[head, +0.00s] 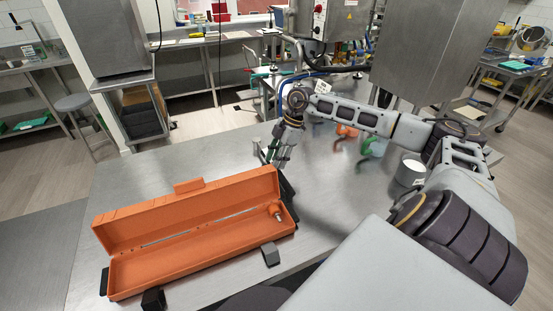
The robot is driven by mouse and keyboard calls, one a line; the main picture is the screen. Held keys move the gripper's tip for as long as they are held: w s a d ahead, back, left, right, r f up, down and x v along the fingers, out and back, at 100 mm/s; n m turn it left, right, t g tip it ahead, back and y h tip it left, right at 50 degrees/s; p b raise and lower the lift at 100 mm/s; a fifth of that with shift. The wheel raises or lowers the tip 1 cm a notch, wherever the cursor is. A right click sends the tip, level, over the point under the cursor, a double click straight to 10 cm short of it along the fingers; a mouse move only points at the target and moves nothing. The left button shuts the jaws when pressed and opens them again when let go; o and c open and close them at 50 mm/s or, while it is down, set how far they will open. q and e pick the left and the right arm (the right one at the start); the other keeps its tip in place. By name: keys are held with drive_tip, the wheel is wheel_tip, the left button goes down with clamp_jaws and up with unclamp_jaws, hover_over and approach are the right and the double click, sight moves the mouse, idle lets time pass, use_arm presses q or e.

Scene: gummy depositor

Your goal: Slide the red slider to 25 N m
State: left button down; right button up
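I cannot make out a red slider or a 25 N m marking. A long orange case (180,262) lies with its lid open on the steel table, and a thin metal rod (195,232) runs along inside it. A round metal end (277,212) sits at the case's right end. My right gripper (273,160) points down just behind the case's back right corner. Its grey fingers are small and partly overlap, so I cannot tell whether they are open or hold anything. My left gripper is not in view.
Black blocks (270,254) stand around the case. An orange-red item (347,131), a green item (378,147) and a white-topped container (410,171) stand on the table beneath and beside my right arm. The steel table (140,180) is bare behind the case on the left.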

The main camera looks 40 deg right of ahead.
drive_tip(key=shift+v, duration=0.75)
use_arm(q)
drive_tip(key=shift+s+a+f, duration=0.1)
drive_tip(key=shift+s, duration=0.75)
use_arm(e)
drive_tip(key=v, duration=1)
drive_tip(key=shift+r, duration=0.2)
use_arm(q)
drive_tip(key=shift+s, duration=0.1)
use_arm(e)
drive_tip(key=shift+s+d, duration=0.1)
drive_tip(key=shift+d, duration=0.05)
